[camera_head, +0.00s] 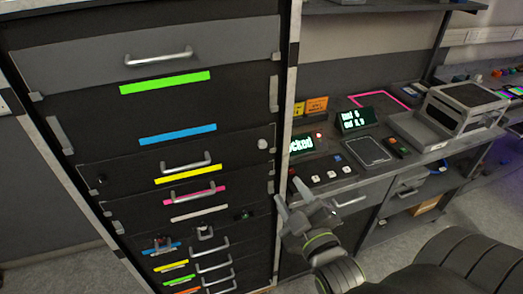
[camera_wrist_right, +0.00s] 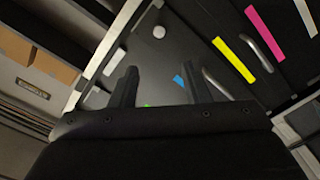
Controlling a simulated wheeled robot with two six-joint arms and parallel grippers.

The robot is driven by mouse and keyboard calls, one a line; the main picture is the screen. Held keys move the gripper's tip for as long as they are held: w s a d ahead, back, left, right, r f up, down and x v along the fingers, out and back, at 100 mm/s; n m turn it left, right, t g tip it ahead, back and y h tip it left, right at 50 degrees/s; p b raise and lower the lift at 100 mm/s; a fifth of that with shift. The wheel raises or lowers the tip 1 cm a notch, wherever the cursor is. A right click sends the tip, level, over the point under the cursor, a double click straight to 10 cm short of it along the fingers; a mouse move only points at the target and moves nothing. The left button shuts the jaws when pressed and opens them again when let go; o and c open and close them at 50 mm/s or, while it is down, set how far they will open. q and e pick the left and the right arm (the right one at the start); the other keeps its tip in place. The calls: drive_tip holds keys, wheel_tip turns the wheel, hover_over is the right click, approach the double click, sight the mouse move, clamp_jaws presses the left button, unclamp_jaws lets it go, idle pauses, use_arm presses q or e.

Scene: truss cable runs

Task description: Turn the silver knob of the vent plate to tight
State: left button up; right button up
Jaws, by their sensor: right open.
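A pale round knob (camera_head: 263,144), which looks like the silver knob, sits at the right end of a dark panel (camera_head: 110,160) on the tall rack. The panel is below a blue strip. The knob also shows in the right wrist view (camera_wrist_right: 159,32), above and beyond the fingertips. I cannot read its turn position. My right gripper (camera_head: 292,196) is open and empty, below and to the right of the knob, apart from it. In the right wrist view its two fingers (camera_wrist_right: 160,75) are spread wide with nothing between them. My left gripper is not in view.
The rack has several handles (camera_head: 158,56) and coloured strips (camera_head: 165,83). A pale upright (camera_head: 288,80) borders it on the right. To the right, a bench holds displays (camera_head: 356,118), a button box (camera_head: 322,178) and a metal tray (camera_head: 420,135).

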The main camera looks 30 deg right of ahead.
drive_tip(key=b, duration=0.4)
approach(263, 146)
drive_tip(key=p+x, duration=0.2)
drive_tip(key=x, duration=0.5)
drive_tip(key=shift+w+r+p, duration=0.1)
drive_tip(key=shift+p, duration=0.25)
drive_tip(key=shift+w+d, duration=0.15)
drive_tip(key=shift+w, duration=0.45)
drive_tip(key=shift+c, duration=0.3)
clamp_jaws()
